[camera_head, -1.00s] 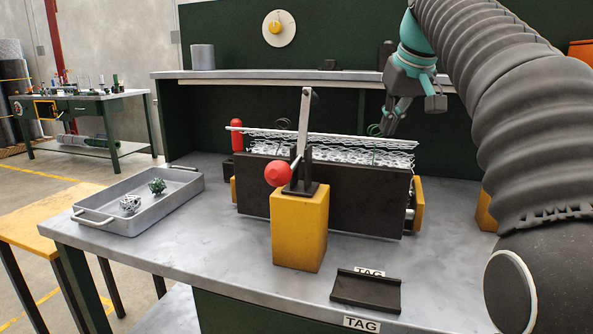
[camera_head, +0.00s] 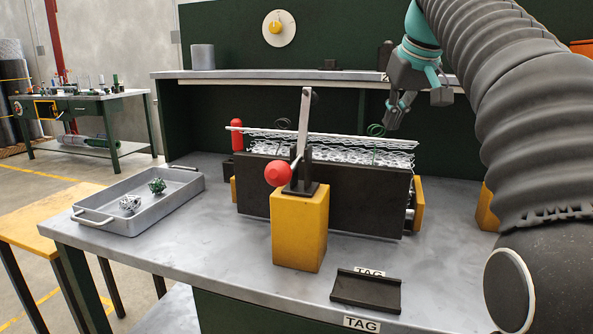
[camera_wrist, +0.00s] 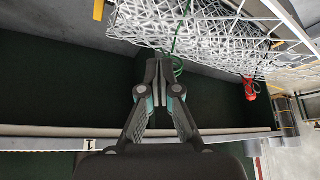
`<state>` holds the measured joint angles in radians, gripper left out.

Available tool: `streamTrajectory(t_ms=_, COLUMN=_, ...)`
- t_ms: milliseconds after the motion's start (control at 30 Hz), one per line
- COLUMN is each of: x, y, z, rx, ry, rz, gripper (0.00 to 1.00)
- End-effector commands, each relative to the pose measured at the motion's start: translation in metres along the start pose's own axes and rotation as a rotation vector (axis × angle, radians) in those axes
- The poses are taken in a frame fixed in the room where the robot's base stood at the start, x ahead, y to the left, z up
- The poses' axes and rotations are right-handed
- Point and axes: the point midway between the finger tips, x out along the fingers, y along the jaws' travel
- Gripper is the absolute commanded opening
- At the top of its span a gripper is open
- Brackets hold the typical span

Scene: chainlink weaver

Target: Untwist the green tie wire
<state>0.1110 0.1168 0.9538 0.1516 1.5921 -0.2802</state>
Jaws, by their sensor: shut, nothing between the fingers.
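The green tie wire (camera_head: 376,129) shows as a small loop above the right part of the wire mesh (camera_head: 372,156). In the wrist view the green wire (camera_wrist: 178,66) curls beside the fingertips and runs up over the mesh (camera_wrist: 214,38). My gripper (camera_head: 392,125) is just right of the loop in the head view, with its fingers pointing down. In the wrist view my gripper (camera_wrist: 159,64) has its fingertips together, with nothing visible between them. Whether the fingers touch the wire is unclear.
A lever with a red knob (camera_head: 278,174) stands on a yellow block (camera_head: 299,231) before the black fixture (camera_head: 342,203). A grey tray (camera_head: 187,187) holds two small clumps. A black holder (camera_head: 366,291) lies at the front. A shelf (camera_head: 260,76) runs behind.

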Motion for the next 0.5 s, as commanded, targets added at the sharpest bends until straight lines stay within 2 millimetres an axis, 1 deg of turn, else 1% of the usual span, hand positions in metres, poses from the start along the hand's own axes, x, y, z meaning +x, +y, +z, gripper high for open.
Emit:
streamTrajectory(t_ms=333, x=-0.031, y=0.001, z=-0.018, rx=-0.001, ry=0.002, rz=0.001, gripper=0.0)
streamTrajectory(t_ms=500, x=-0.04, y=0.0, z=-0.023, rx=0.0, ry=0.0, rz=0.0, gripper=0.0)
